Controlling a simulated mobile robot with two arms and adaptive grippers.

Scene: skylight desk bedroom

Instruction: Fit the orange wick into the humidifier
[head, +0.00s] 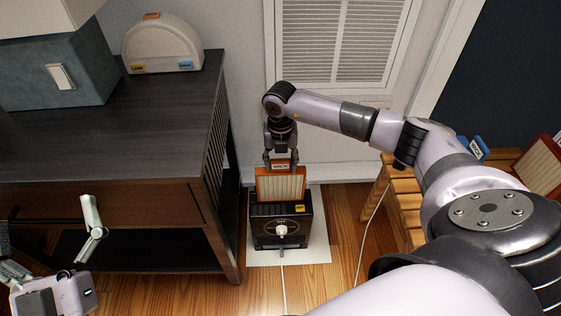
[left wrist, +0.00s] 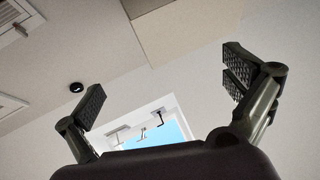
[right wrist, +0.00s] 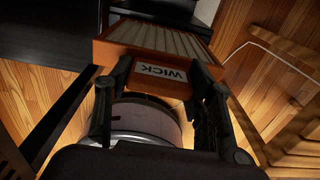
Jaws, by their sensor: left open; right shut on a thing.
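The humidifier (head: 293,240) is a black box with a pale knob on its front, standing on a white mat (head: 319,250) on the floor. The orange wick (head: 280,186) is an orange frame with cream pleats and a "WICK" label. My right gripper (head: 281,164) is shut on its top edge and holds it upright at the humidifier's top. The wick's lower edge meets or hides behind the top front edge, so I cannot tell how deep it sits. The right wrist view shows the wick (right wrist: 150,38) between the fingers. My left gripper (left wrist: 165,80) is open and empty.
A dark desk (head: 150,110) stands left of the humidifier, bearing a cream half-round appliance (head: 162,45) and a grey-blue box (head: 62,70). A slatted wooden bench (head: 398,205) at right has a red-framed panel (head: 540,168) and a blue-tabbed item (head: 476,147). A pale cord runs across the floor.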

